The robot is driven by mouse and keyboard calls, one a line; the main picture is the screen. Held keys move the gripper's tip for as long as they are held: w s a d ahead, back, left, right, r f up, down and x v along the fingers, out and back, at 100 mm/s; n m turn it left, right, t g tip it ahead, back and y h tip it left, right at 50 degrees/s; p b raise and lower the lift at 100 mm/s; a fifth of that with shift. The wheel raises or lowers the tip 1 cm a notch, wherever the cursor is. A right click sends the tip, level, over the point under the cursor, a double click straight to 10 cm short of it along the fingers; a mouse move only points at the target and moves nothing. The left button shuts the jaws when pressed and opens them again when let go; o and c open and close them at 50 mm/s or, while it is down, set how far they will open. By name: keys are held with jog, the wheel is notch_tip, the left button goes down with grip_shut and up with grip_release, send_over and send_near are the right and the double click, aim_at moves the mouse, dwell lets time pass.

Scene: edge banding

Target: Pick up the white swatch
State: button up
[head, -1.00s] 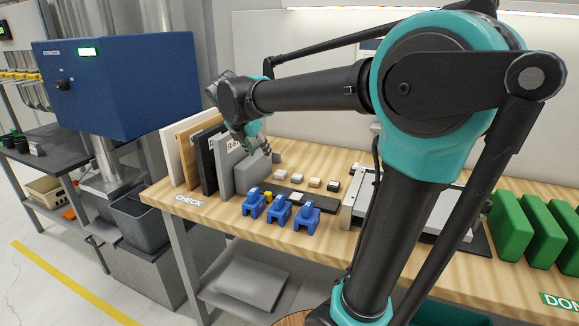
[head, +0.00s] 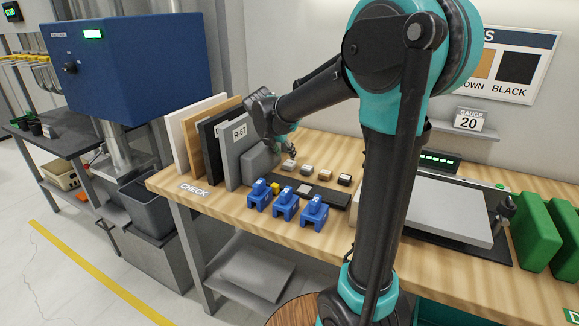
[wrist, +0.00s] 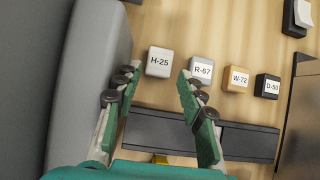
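The white swatch (wrist: 159,61), a small block labelled H-25, lies on the wooden bench at the left end of a row of swatches. It also shows in the head view (head: 289,165). My gripper (wrist: 158,75) is open, with one green finger on each side of the swatch's near edge in the wrist view. The fingers look empty; how high they are above the bench is hard to tell. In the head view my gripper (head: 290,153) is just above and behind the white swatch.
Swatches R-67 (wrist: 201,69), W-72 (wrist: 237,78) and D-50 (wrist: 267,87) lie to the right. A rounded grey block (wrist: 100,50) stands close on the left. A dark strip (wrist: 155,135) lies nearer, with blue clamp-like tools (head: 286,204) in front.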

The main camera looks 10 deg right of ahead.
aim_at(289, 163)
jog(key=shift+x, duration=3)
jog(key=shift+s+f, duration=0.1)
jog(key=shift+s, duration=0.05)
jog(key=c, duration=0.6)
